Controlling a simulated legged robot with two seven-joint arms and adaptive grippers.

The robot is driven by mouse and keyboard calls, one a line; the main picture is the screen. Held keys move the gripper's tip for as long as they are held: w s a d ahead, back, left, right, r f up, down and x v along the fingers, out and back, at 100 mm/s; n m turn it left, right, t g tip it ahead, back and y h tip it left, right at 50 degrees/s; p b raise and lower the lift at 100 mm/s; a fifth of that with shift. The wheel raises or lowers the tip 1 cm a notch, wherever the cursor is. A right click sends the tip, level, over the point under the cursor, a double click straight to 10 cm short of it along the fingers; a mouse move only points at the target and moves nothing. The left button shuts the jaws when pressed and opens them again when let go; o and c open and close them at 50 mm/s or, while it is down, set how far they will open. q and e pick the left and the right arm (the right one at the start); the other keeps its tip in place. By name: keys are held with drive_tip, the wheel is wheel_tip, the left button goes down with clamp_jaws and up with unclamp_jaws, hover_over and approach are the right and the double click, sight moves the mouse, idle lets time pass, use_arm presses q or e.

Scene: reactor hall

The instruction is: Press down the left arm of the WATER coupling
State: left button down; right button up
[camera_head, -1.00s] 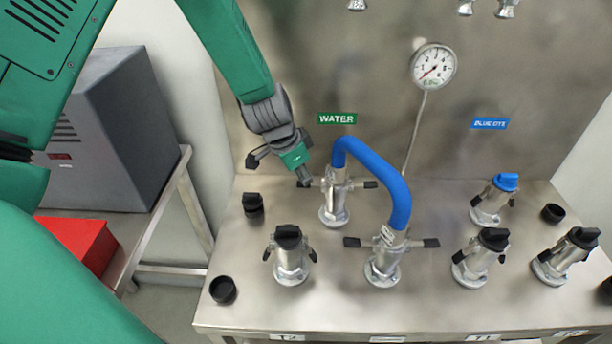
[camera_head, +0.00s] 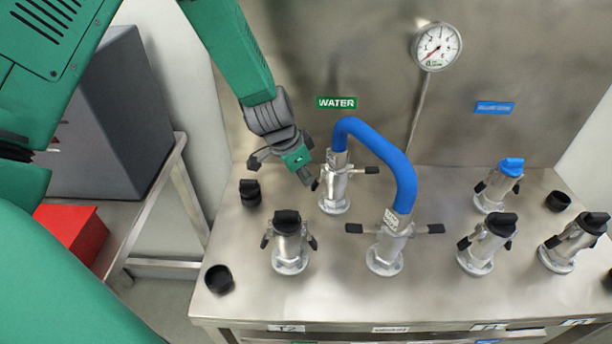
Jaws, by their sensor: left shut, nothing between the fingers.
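The WATER coupling (camera_head: 334,188) is a silver fitting under the green WATER label (camera_head: 337,103). A blue hose (camera_head: 385,150) runs from its top to a front coupling (camera_head: 389,246). Its right arm (camera_head: 371,170) stands out level with a black tip. Its left arm (camera_head: 315,185) is mostly hidden by my gripper; its dark tip shows close to the coupling body and seems angled down. My left gripper (camera_head: 307,181) is shut and empty, its fingertips at that left arm, seemingly touching it. My right gripper is not in view.
Black-capped couplings (camera_head: 288,243) stand in front and to the right, and a blue-capped one (camera_head: 499,186) at the right. A black cap (camera_head: 250,193) lies left of the gripper. A gauge (camera_head: 437,46) is on the back wall.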

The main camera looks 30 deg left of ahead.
use_arm(q)
wheel_tip(320, 180, up, 7)
drive_tip(key=p, duration=0.6)
drive_tip(key=shift+s+a, duration=0.25)
drive_tip(key=shift+a, duration=0.15)
